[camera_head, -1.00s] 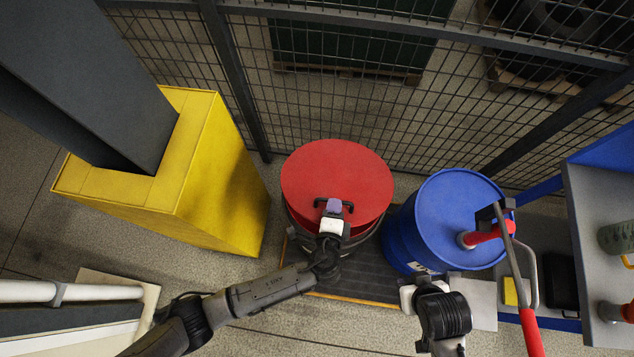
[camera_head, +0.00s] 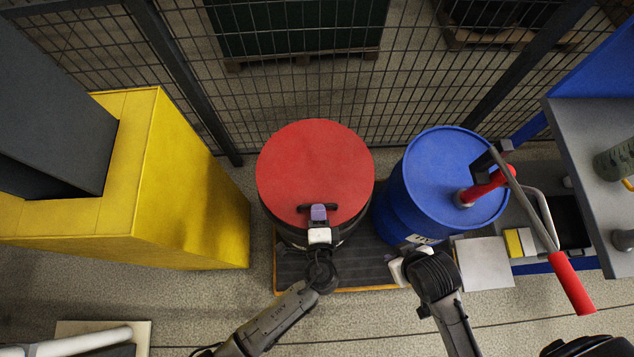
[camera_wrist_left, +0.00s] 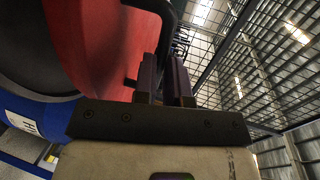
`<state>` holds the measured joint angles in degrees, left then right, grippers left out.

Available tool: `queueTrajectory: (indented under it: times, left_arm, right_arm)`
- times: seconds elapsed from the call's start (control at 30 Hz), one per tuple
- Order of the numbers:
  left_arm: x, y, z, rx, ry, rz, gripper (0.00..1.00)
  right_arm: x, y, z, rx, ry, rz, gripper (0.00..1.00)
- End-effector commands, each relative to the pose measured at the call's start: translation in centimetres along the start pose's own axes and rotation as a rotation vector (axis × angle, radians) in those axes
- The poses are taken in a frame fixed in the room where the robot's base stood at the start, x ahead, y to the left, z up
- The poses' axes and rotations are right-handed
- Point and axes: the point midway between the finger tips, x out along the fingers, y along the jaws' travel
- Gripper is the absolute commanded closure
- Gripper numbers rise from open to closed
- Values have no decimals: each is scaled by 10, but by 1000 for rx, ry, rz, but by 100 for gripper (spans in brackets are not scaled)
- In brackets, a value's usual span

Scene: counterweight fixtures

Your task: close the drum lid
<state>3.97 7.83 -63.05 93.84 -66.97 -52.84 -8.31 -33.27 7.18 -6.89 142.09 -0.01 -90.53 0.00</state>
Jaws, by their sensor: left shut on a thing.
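The red drum lid (camera_head: 314,160) lies over the top of a dark drum (camera_head: 343,232), with its black handle (camera_head: 335,207) at the near edge. My left gripper (camera_head: 318,212) is shut on that handle, its purple fingers across the bar. In the left wrist view the red lid (camera_wrist_left: 105,50) fills the left side, and the fingers (camera_wrist_left: 166,75) are close together by the dark handle. I cannot tell whether the lid sits flush on the rim. My right gripper (camera_head: 400,270) is low, near the blue drum; its jaws do not show clearly.
A blue drum (camera_head: 437,170) with a red-handled tool on it stands close to the right. A yellow box-shaped stand (camera_head: 195,190) is on the left. A wire mesh fence (camera_head: 290,95) runs behind. A grey shelf (camera_head: 590,190) is at the far right.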

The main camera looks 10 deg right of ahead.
Motion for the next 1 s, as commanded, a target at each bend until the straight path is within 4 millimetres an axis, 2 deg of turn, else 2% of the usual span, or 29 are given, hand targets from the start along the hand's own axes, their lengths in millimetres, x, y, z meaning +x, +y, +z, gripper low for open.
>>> queueTrajectory:
  times: [0.03, 0.3, 0.33, 0.6, 0.77, 0.87, 1.0]
  left_arm:
    - [1, 17, 6, 8, -8, 31, 100]
    - [0, 20, 7, 9, -9, 34, 100]
    - [0, 20, 7, 10, -9, 33, 85]
    - [0, 18, 6, 10, -8, 32, 62]
    - [-5, 18, 5, 9, -7, 32, 62]
    - [-16, 17, 4, 8, -5, 32, 62]
    - [-42, 15, 4, 7, -5, 31, 62]
  right_arm:
    - [3, 0, 1, -1, 0, 1, 61]
    - [3, 0, 1, -1, 0, 1, 61]
    - [3, 0, 1, 0, 0, 0, 61]
    - [3, -1, 0, 4, 2, -2, 61]
    - [2, -2, 0, 7, 2, -5, 61]
    - [1, -2, -1, 8, 3, -6, 61]
    - [-1, -2, -1, 8, 3, -6, 61]
